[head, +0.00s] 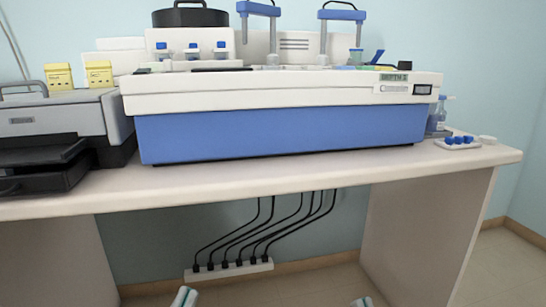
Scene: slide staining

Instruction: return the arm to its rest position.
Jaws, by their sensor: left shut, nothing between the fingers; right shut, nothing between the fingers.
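My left gripper (185,297) shows only as a small white and teal tip at the bottom edge, left of centre. It looks shut and empty, in front of and below the bench. My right gripper (363,302) shows even less, as a white and teal tip at the bottom edge, right of centre. It is shut and empty too. Both tips are well apart from each other and touch nothing that I can see. The rest of both arms is out of view.
The white bench (330,185) spans the view, its front strip clear. A power strip (230,269) with several black cables lies underneath.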

